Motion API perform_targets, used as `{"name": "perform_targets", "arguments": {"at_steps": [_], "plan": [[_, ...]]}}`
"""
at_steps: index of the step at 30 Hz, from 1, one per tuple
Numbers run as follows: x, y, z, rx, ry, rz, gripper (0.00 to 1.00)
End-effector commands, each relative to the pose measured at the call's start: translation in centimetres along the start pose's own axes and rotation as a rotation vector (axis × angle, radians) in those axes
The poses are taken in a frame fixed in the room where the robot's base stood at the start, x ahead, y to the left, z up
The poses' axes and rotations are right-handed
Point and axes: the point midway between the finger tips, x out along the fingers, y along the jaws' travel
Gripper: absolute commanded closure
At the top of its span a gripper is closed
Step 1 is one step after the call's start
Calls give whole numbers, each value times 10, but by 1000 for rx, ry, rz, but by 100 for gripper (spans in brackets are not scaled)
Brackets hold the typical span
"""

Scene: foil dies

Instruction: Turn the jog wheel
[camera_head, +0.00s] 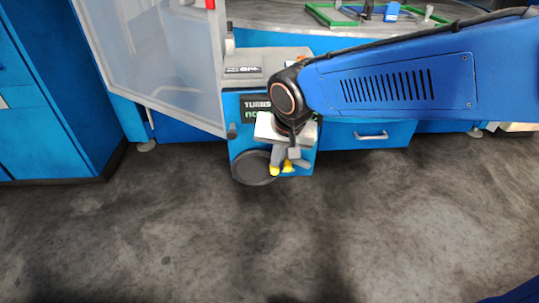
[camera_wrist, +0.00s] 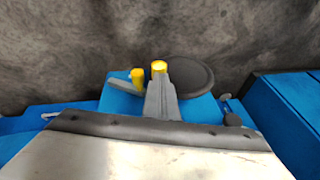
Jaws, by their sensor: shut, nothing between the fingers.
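The jog wheel appears to be the dark round disc (camera_head: 252,168) low on the front of the blue machine (camera_head: 238,138). In the wrist view the disc (camera_wrist: 192,75) is right of my fingers. My gripper (camera_head: 275,170) hangs in front of the machine with its yellow tips together, beside the disc's right edge. In the wrist view my gripper (camera_wrist: 159,67) is shut and empty, its tips close to the disc's edge; I cannot tell whether they touch. A grey lever (camera_wrist: 124,86) with a yellow knob (camera_wrist: 138,75) is just left of the fingers.
The machine has a dark sign (camera_head: 257,103), partly hidden by my arm. A translucent door panel (camera_head: 160,60) stands open at the left. Blue cabinets (camera_head: 30,120) and a drawer (camera_head: 365,133) flank the machine. The grey floor (camera_head: 200,240) in front is clear.

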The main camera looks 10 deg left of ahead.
Motion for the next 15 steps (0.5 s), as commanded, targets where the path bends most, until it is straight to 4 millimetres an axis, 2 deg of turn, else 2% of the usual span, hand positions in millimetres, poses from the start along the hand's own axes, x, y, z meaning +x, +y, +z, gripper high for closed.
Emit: {"name": "perform_targets", "arguments": {"at_steps": [6,15], "plan": [[7,14,0,0,0,1,100],[14,23,2,-2,1,1,100]]}}
